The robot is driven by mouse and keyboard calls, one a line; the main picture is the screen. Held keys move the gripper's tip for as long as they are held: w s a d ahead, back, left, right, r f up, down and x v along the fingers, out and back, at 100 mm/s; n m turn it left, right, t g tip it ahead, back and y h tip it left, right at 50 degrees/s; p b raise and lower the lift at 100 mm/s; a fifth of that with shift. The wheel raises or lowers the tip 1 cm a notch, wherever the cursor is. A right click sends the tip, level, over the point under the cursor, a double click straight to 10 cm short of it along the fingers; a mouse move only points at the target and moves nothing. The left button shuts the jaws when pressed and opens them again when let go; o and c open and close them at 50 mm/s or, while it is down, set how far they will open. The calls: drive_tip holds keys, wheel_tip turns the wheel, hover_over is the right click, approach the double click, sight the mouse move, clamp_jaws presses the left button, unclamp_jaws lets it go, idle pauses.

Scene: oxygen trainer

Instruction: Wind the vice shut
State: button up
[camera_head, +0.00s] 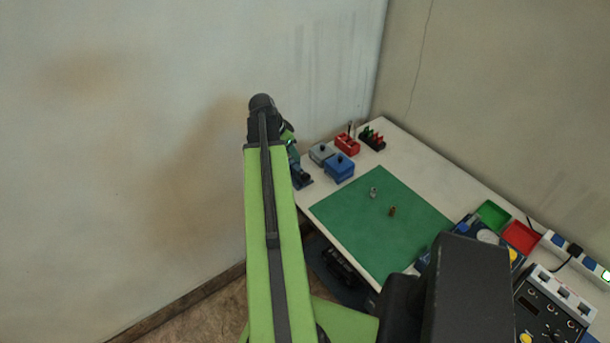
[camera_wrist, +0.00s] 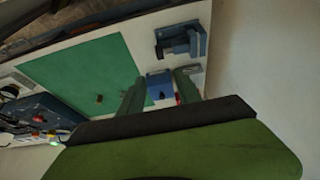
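The blue vice (camera_head: 301,179) sits at the table's left edge in the head view, partly hidden behind my arm. In the wrist view the vice (camera_wrist: 181,42) stands beyond my fingertips, beside the green mat. Its handle and the gap between its jaws are too small to tell clearly. My gripper (camera_wrist: 160,76) has its two green fingers spread apart. A blue box shows between them, but I see no contact with it. In the head view my gripper is mostly hidden behind the arm, near the vice.
The blue box (camera_head: 339,168) and a grey box (camera_head: 321,152) stand close to the vice. A red holder (camera_head: 347,144) and a black rack (camera_head: 372,138) are behind. The green mat (camera_head: 385,235) bears two small metal parts. Walls stand close behind the table.

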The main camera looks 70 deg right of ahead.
sight(306, 174)
drive_tip(key=b+x, duration=1.6)
drive_tip(key=x, duration=0.1)
drive_tip(key=shift+w+f, duration=0.15)
drive_tip(key=shift+f, duration=0.15)
drive_tip(key=shift+r, duration=0.1)
clamp_jaws()
